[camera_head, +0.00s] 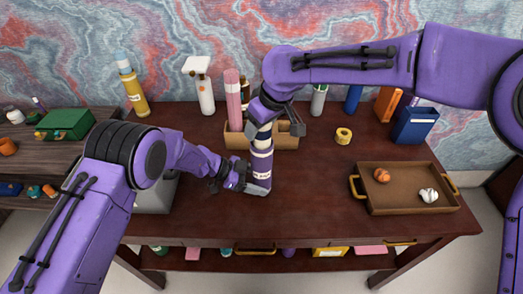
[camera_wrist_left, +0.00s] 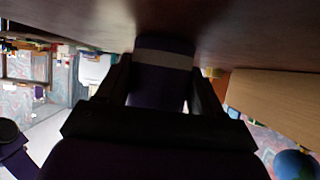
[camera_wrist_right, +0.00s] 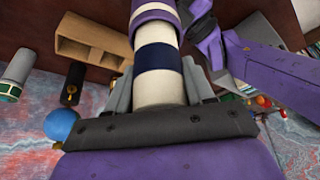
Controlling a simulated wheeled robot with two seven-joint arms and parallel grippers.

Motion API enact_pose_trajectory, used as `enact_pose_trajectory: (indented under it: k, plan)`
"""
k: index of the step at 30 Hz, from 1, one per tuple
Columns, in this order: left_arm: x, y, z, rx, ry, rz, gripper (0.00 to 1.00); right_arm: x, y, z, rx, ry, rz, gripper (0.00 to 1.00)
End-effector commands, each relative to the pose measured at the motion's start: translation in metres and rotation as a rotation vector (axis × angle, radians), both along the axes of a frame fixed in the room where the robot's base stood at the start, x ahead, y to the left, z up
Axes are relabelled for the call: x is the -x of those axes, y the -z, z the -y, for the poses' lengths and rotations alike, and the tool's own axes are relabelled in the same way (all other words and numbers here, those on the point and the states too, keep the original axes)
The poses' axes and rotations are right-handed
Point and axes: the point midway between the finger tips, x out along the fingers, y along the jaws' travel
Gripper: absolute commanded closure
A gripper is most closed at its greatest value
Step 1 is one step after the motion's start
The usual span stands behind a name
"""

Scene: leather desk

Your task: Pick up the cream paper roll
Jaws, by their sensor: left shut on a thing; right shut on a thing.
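The cream paper roll (camera_head: 262,132), with a navy band, stands upright in the middle of the desk. My right gripper (camera_head: 266,112) is shut on its upper part; the roll also shows between the fingers in the right wrist view (camera_wrist_right: 158,90). Its lower end meets a purple tube (camera_head: 261,162) with pale bands; I cannot tell how far it sits inside. My left gripper (camera_head: 256,186) is shut on the lower part of this tube, near the desk top. The tube's dark side shows between the left fingers in the left wrist view (camera_wrist_left: 160,85).
A wooden holder (camera_head: 287,140) stands right behind the tube, with a pink roll (camera_head: 233,98) at its left. A brown tray (camera_head: 405,172) with small objects lies to the right. A yellow tape ring (camera_head: 343,135) lies nearby. Desk between tube and tray is clear.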

Motion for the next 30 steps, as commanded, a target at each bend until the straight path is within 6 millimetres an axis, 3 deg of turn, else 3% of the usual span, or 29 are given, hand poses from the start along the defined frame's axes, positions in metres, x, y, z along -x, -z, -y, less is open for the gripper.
enact_pose_trajectory:
  k: [5, 8, 11, 21, 26, 30]
  plan:
    - [0.000, 0.000, 0.000, 0.000, 0.000, 0.000, 0.50, -0.001, -0.009, 0.000, -0.001, 0.000, 0.003, 1.00]
    - [0.000, 0.000, 0.000, 0.000, 0.000, 0.000, 0.50, -0.001, -0.029, 0.000, -0.003, 0.000, 0.006, 1.00]
    - [0.000, 0.000, 0.000, -0.001, 0.000, 0.000, 0.50, -0.001, -0.062, 0.000, -0.003, 0.001, 0.009, 1.00]
    - [0.000, 0.000, 0.000, 0.000, 0.000, 0.000, 0.50, -0.001, -0.204, -0.001, -0.005, -0.001, 0.007, 1.00]
    - [0.000, 0.000, 0.000, 0.000, 0.000, 0.000, 0.50, 0.000, -0.250, -0.002, -0.005, -0.001, 0.002, 1.00]
    - [0.000, 0.000, 0.000, 0.000, 0.000, 0.000, 0.50, -0.001, -0.267, -0.002, -0.003, -0.001, -0.001, 1.00]
